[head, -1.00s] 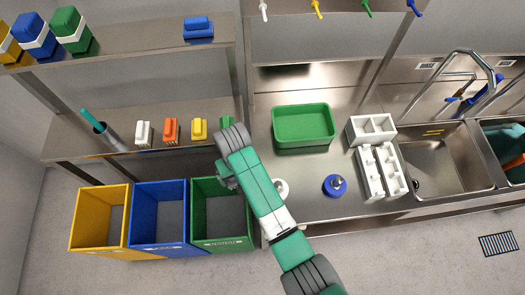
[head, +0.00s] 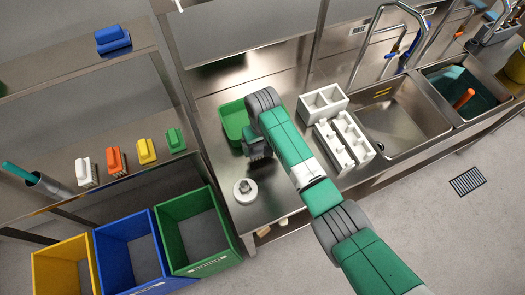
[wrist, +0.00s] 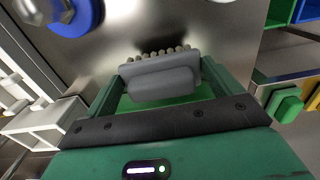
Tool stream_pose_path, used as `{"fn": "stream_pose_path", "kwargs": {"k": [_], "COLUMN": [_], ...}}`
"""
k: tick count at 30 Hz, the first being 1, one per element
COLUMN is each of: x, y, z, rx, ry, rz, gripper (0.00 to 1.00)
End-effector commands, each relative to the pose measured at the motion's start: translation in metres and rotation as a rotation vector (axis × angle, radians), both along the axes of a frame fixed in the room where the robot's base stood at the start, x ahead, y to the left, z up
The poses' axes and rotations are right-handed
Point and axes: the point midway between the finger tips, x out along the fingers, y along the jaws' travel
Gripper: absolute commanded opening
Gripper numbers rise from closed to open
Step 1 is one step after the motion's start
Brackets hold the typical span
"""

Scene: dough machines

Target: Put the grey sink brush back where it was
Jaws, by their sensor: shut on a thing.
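In the wrist view the grey sink brush (wrist: 160,78) sits between the two green fingers of my gripper (wrist: 158,84), which is shut on it. Its grey back faces the camera and its pale bristles point away. In the head view my gripper (head: 258,147) is above the steel counter, just in front of the green tray (head: 233,122). The brush is hard to make out there against the dark gripper. A row of white (head: 86,168), orange (head: 116,161), yellow (head: 146,150) and green (head: 176,139) brushes stands on the lower shelf at left.
White holders (head: 345,142) stand right of my arm, before the sink (head: 400,115). A round white object (head: 245,191) lies near the counter's front left. Yellow (head: 64,267), blue (head: 130,249) and green (head: 196,230) bins stand below the shelf. A blue round object (wrist: 72,22) shows in the wrist view.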

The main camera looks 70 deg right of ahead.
Motion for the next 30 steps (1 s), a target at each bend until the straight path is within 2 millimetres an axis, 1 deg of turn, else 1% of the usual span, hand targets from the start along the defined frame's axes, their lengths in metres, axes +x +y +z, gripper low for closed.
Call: {"fn": "stream_pose_path", "kwargs": {"k": [2, 4, 9, 10, 16, 20, 21, 22, 28, 30], "x": [0.0, 0.0, -0.001, -0.001, 0.0, 0.0, 0.0, 0.0, 0.0, 0.0], "y": [0.0, 0.0, 0.0, 0.0, 0.0, 0.0, 0.0, 0.0, 0.0, 0.0], "z": [-0.001, -0.005, -0.034, -0.037, -0.037, -0.041, -0.04, -0.04, -0.039, -0.034], "rx": [-0.001, 0.0, 0.0, -0.001, -0.001, -0.001, -0.001, -0.001, -0.001, -0.002], "ry": [-0.001, 0.0, 0.003, 0.001, 0.0, -0.001, 0.0, 0.0, 0.0, -0.001], "rz": [0.0, 0.0, 0.0, 0.0, 0.0, 0.0, 0.0, 0.0, 0.0, 0.0], "gripper": [0.69, 0.69, 0.69, 0.69, 0.69, 0.69, 0.96, 1.0, 1.0, 1.0]}}
